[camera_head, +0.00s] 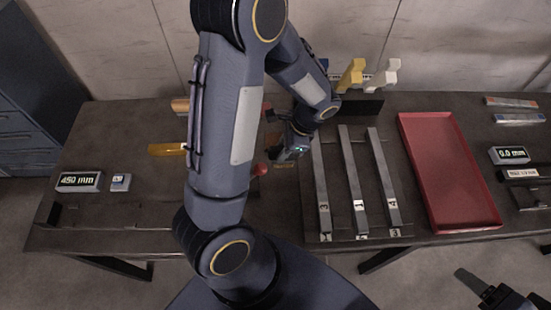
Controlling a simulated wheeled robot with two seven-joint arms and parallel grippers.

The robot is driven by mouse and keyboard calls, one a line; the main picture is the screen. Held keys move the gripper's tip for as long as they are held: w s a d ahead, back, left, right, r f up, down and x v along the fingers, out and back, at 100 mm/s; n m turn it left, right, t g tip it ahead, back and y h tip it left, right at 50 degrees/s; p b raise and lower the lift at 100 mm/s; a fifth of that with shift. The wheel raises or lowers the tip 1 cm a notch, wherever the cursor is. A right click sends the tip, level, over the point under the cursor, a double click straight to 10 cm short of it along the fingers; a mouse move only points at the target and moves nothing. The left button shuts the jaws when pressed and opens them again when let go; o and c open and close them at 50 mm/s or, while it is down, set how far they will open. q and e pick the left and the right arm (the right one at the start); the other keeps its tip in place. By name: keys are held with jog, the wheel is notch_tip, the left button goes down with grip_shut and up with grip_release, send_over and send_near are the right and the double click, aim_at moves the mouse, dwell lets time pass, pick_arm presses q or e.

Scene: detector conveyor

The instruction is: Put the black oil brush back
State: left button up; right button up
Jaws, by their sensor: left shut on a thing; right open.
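My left arm reaches across the middle of the table. Its gripper (285,152) is low over the table, just left of the metal bars, and is shut on a dark thing that looks like the black oil brush. The brush blends with the dark gripper and is mostly hidden by it, so its tilt cannot be told. A yellow handle (352,75) and a white handle (386,75) stand upright at the back edge, behind a black block (360,109). My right gripper (476,290) is open and empty at the bottom right, off the table's front.
Several numbered metal bars (354,180) lie side by side right of the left gripper. A red tray (440,150) is right of them. Small displays stand at the left (79,181) and right (510,155). Red and orange items (168,149) sit partly behind my arm.

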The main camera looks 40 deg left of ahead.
pick_arm(q)
jog(key=x, duration=0.1)
jog(key=b+x, duration=0.1)
jog(key=shift+a+f, duration=0.2)
jog(key=shift+a, duration=0.2)
jog(key=shift+s+a+f+b, duration=0.1)
jog(key=shift+f+b, duration=0.7)
jog(key=shift+f, duration=0.15)
jog(key=shift+s+a+f+b, duration=0.1)
jog(key=shift+a+f+b, duration=0.05)
jog(key=shift+f+b, duration=0.75)
jog(key=o, duration=0.9)
jog(key=shift+o, duration=0.2)
pick_arm(e)
notch_tip(320, 180, down, 5)
